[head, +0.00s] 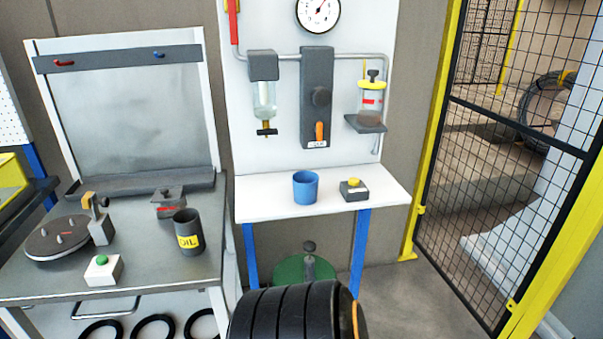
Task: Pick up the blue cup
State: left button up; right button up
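The blue cup (306,188) stands upright on the small white table (260,206), left of a grey box with a yellow button. It looks like an open-topped cup, and nothing touches it. Neither of my grippers shows in the head view.
A grey box with a yellow button (354,190) sits right of the cup. The grey bench (150,262) at left holds a dark OIL can (187,232) and a turntable. A large black ribbed object (290,312) is at front centre. A yellow-framed mesh fence (500,170) stands right.

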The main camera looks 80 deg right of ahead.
aim_at(305, 189)
jog(key=z, duration=2.75)
